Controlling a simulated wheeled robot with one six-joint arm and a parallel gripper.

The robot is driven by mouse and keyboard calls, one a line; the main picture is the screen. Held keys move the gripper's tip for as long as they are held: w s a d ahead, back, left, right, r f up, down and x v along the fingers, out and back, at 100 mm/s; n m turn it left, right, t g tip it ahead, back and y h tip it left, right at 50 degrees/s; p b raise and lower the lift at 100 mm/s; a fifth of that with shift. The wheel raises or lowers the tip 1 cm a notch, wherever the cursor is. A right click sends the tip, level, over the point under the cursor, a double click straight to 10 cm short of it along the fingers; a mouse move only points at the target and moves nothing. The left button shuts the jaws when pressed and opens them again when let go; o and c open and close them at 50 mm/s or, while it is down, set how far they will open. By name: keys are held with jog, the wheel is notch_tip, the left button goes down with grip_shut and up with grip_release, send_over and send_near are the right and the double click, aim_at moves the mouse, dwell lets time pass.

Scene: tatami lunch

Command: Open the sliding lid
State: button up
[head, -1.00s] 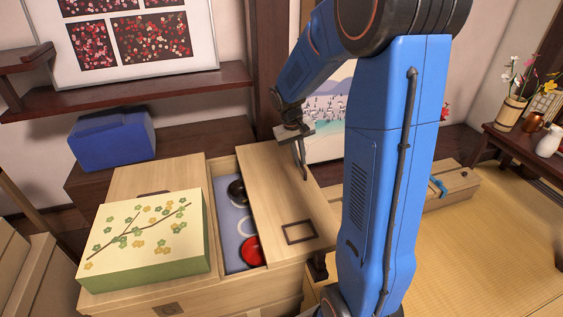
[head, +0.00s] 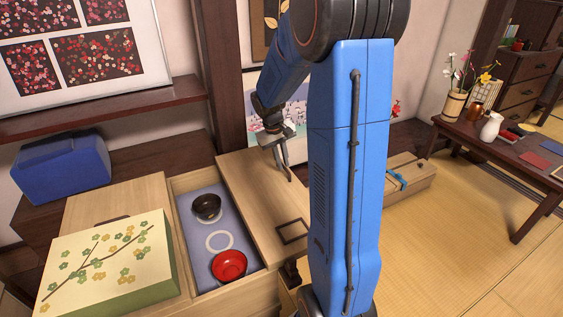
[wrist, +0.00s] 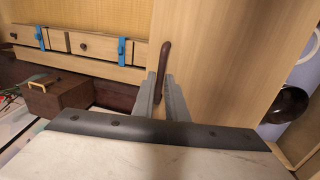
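The sliding lid (head: 250,188) is a light wooden panel with a dark square outline, on the right part of a wooden box. It stands partly open. The opening to its left shows a lilac base with a dark bowl (head: 207,207), a white ring (head: 219,241) and a red bowl (head: 229,266). My gripper (head: 285,166) is down at the lid's far right part. In the wrist view my gripper's fingers (wrist: 162,84) stand on both sides of the lid's dark brown bar handle (wrist: 164,58) and look closed on it.
A flowered green box (head: 105,268) stands on the left part of the wooden box. A blue box (head: 62,170) is behind it. A low wooden chest (head: 405,185) with blue clasps is at the right.

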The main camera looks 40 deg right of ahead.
jog(key=shift+o, duration=1.2)
jog(key=a+r, duration=0.3)
jog(key=r, duration=1.4)
jog(key=shift+w+a, duration=0.15)
jog(key=shift+w, duration=0.2)
jog(key=shift+s+a, duration=0.1)
jog(key=s+a+f+n+t+y, duration=0.1)
jog(key=s+a+t, duration=0.1)
jog(key=s+a, duration=0.7)
jog(key=s+a+f+n+t+y, duration=0.1)
jog(key=s+a, duration=0.8)
jog(key=s, duration=0.9)
jog(key=shift+a+f+t, duration=0.2)
jog(key=shift+f+t, duration=0.35)
jog(key=shift+t, duration=0.55)
